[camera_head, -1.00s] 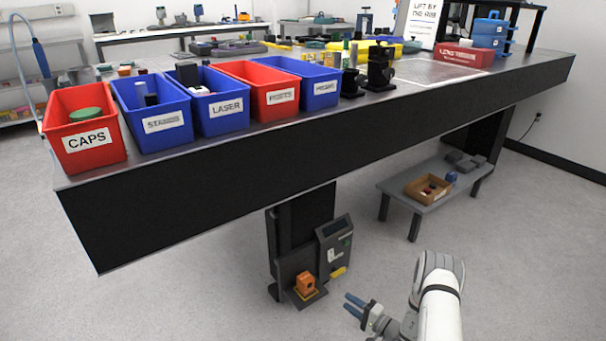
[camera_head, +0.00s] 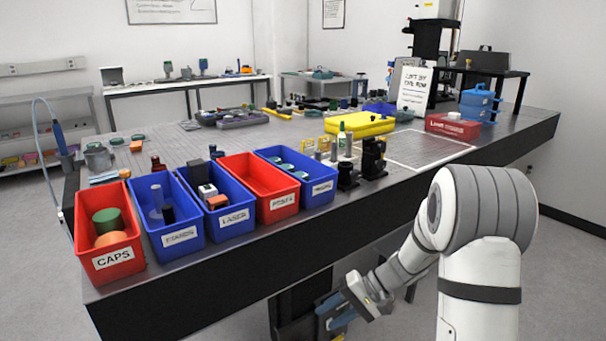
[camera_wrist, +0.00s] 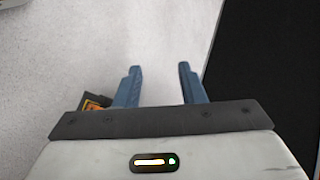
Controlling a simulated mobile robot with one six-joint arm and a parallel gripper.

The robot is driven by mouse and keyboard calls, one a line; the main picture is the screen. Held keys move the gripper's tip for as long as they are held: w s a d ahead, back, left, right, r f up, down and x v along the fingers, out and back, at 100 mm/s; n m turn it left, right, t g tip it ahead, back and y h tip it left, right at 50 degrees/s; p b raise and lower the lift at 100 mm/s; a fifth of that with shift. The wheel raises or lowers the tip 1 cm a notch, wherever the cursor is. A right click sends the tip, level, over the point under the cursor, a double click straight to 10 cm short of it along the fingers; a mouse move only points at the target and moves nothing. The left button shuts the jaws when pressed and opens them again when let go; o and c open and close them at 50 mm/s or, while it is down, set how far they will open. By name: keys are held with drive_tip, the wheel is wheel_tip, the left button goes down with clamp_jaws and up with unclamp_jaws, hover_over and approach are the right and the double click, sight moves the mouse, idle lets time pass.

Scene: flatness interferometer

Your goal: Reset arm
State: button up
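My gripper (camera_head: 335,312) is at the lower middle of the head view, in front of and below the table's front edge. In the wrist view its two blue fingers (camera_wrist: 160,84) stand apart with nothing between them. The fingers point at bare grey floor (camera_wrist: 160,40). My arm is bent, with its large white and grey links at the right of the head view. No object is held.
The black-sided optical table (camera_head: 420,205) spans the view. Along its near edge stand a red CAPS bin (camera_head: 112,260), blue bins (camera_head: 180,236) and a red bin (camera_head: 277,200). An orange object (camera_wrist: 92,104) shows beside the left finger. Floor at right is clear.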

drive_tip(key=s+d+r+t+h+p, duration=0.1)
drive_tip(key=s+d+r+h+p, duration=0.1)
drive_tip(key=s+r, duration=0.4)
drive_tip(key=s+d+r+n+t+h+p, duration=0.1)
drive_tip(key=s+d+r+h+p, duration=0.2)
drive_tip(key=r, duration=0.9)
drive_tip(key=s+d+r+t+h+p, duration=0.2)
drive_tip(key=s+r+h+p, duration=0.3)
drive_tip(key=s+r+p, duration=0.3)
drive_tip(key=shift+s+d+r+p, duration=0.35)
drive_tip(key=shift+s+d+r, duration=0.25)
drive_tip(key=shift+s, duration=0.65)
drive_tip(key=shift+c, duration=0.3)
